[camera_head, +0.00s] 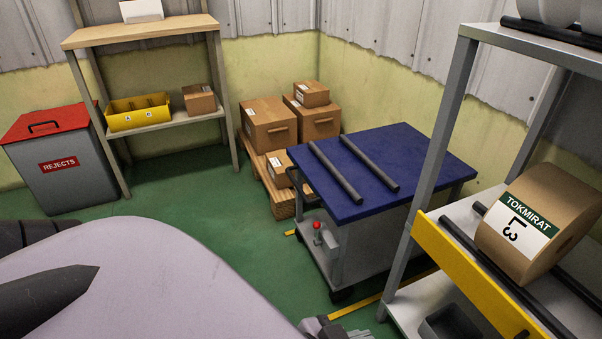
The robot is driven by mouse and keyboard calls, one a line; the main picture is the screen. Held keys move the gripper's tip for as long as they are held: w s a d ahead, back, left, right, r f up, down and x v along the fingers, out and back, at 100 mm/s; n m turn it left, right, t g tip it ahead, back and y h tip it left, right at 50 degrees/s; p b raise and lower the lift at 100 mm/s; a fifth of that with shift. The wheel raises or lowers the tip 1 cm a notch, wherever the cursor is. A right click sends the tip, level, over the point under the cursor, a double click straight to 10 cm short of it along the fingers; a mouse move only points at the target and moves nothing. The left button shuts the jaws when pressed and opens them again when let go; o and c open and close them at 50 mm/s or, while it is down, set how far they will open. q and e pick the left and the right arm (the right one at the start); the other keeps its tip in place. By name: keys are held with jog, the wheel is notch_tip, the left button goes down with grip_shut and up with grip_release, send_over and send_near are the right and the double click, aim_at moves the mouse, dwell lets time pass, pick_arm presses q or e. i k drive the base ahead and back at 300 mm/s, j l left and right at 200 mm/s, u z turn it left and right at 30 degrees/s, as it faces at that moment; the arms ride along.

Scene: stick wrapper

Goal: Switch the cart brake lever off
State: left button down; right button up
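The cart (412,153) stands right of centre, with a blue top and a grey lower deck. A small lever with a red knob (318,226) stands upright at its near left end, above the lower deck; I take it for the brake lever. Its exact setting is too small to tell. A large pale link of my arm fills the lower left. A small grey and dark part (335,329) shows at the bottom edge, below the cart; it may be the tip of my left gripper, but its fingers are not clear. It is apart from the lever. My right gripper does not show.
Two dark bars (352,168) lie on the cart top. A shelf rack (440,150) with a yellow front and a labelled brown roll (540,222) stands at right. A pallet with boxes (268,125) is behind the cart. A red-lidded bin (62,160) stands left. Green floor (235,220) is clear between.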

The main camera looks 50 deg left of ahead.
aim_at(316, 224)
jog(key=j+z, duration=0.1)
jog(key=j, duration=0.4)
jog(key=k+j, duration=0.1)
jog(key=j, duration=0.4)
jog(key=j+z, duration=0.15)
jog(key=j, duration=0.3)
jog(key=k+j, duration=0.15)
jog(key=j, duration=0.35)
jog(key=j+z, duration=0.15)
jog(key=j, duration=0.35)
jog(key=k+j+z, duration=0.1)
jog(key=j, duration=0.35)
jog(key=k+j, duration=0.2)
jog(key=j, duration=0.25)
jog(key=k+j+z, duration=0.15)
jog(key=j, duration=0.35)
jog(key=i+l, duration=0.8)
